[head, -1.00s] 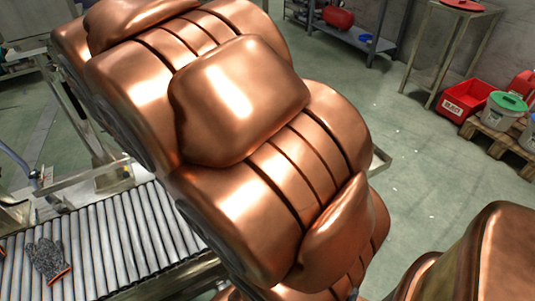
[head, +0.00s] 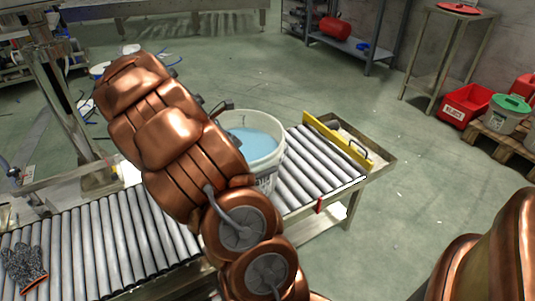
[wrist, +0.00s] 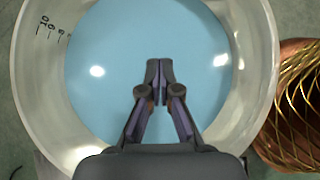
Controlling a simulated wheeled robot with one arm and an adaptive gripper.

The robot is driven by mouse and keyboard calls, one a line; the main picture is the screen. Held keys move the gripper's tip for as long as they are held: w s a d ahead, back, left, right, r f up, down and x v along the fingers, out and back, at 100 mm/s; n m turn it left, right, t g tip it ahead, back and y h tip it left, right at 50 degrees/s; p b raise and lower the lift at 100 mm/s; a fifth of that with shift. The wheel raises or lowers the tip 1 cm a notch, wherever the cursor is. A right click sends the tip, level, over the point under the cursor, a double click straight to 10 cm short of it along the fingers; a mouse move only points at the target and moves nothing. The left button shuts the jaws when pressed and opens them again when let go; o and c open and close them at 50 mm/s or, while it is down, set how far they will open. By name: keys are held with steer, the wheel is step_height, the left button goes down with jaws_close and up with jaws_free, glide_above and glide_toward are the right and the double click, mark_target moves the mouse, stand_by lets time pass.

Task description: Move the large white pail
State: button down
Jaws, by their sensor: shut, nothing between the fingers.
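The large white pail (head: 272,165) stands on the roller conveyor, behind my copper arm in the head view. Light blue contents show inside it, and my arm hides its left part. In the wrist view the pail (wrist: 38,90) fills most of the picture, seen from above with its blue inside. My gripper (wrist: 159,76) is over the pail's opening in the wrist view, with its fingertips together and nothing between them. I cannot tell how high the fingertips are above the blue surface. In the head view my gripper is mostly hidden by the arm.
The roller conveyor (head: 305,170) has a yellow end stop (head: 338,140) at its right end. A grey glove (head: 24,268) lies on the rollers at left. A red bin (head: 464,105) and a green-lidded tub (head: 508,113) stand at the far right. Floor between is clear.

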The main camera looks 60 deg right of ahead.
steer(key=d+f+n, duration=0.1)
steer(key=d+f, duration=0.2)
steer(key=b, duration=0.5)
glide_toward(268, 147)
steer(key=s+a+f, duration=0.2)
steer(key=s+f, duration=0.1)
steer(key=s, duration=0.1)
steer(key=d, duration=0.1)
steer(key=s+d+b, duration=0.1)
steer(key=d, duration=0.1)
steer(key=shift+s+d+f+b, duration=0.3)
steer(key=shift+d+b, duration=0.1)
steer(key=shift+r, duration=0.1)
